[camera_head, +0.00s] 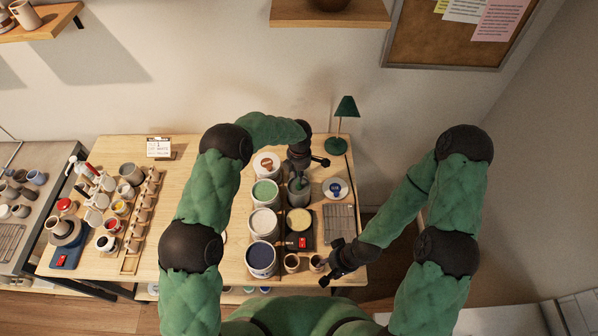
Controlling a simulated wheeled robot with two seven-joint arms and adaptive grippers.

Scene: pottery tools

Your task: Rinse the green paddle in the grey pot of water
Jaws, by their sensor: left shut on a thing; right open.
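The grey pot (298,198) stands in the middle of the right-hand table, between the row of glaze jars and a white dish. My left gripper (300,166) is directly above the pot, pointing down, and is shut on the green paddle (299,183). The paddle shows below the fingers at the pot's mouth. Its lower end seems to be inside the pot, but I cannot tell how deep. The water is not clearly visible. My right gripper (330,274) is open and empty near the table's front right edge, beside small cups.

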